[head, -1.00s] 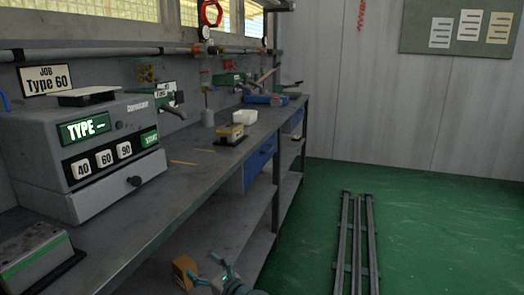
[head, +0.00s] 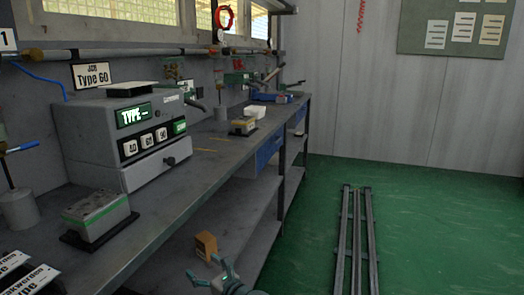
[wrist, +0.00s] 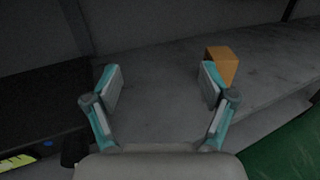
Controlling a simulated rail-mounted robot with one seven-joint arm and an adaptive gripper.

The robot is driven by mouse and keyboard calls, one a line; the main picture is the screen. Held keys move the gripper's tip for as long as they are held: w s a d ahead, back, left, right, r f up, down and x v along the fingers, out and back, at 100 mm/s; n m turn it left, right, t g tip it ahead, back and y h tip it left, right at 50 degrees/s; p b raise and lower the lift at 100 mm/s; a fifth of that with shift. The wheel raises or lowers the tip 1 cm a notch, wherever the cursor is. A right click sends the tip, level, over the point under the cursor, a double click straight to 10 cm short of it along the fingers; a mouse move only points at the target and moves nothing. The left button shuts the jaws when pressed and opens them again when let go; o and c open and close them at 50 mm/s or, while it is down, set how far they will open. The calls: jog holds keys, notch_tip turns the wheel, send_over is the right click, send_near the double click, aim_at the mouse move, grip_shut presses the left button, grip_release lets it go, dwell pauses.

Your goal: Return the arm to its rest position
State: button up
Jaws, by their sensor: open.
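My gripper (head: 212,277) shows at the bottom of the head view, in front of the bench's lower shelf. In the wrist view my gripper (wrist: 158,85) has its two teal fingers spread wide with nothing between them. An orange-brown block (head: 206,245) lies on the lower shelf, just beyond my gripper. In the wrist view the block (wrist: 222,64) is past the right fingertip; whether they touch is unclear.
A lower shelf (head: 185,262) lies beneath. The green floor (head: 430,220) is open on the right, around the floor rails (head: 357,235).

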jog(key=s+d+f+n+g+h+b, duration=0.1)
jog(key=s+d+f+n+g+b, duration=0.25)
jog(key=f, duration=0.75)
jog(key=s+d+f+n+g+h, duration=0.2)
jog(key=s+d+f+n+g, duration=0.15)
jog(key=s+f+n, duration=0.5)
jog(key=s+d+f+n+g+h+b, duration=0.1)
jog(key=s+d+f+n+g+b, duration=0.25)
jog(key=f, duration=0.85)
jog(key=s+d+f+n+g+h+b, duration=0.1)
jog(key=s+d+f+n+g+h, duration=0.5)
jog(key=s+d+f, duration=0.55)
jog(key=s+d+f+n+g+h+b, duration=0.2)
jog(key=s+d+n+g+h, duration=0.3)
jog(key=s+d, duration=0.55)
jog(key=s+d+r+t+p, duration=0.1)
jog(key=s+r+p, duration=0.1)
jog(key=r+p, duration=0.9)
jog(key=s+d+r+t+y+p, duration=0.1)
jog(key=r+p, duration=1)
jog(key=p, duration=1.4)
jog(key=shift+s+t+p, duration=0.4)
jog(key=shift+s+t, duration=0.05)
jog(key=shift+s, duration=0.1)
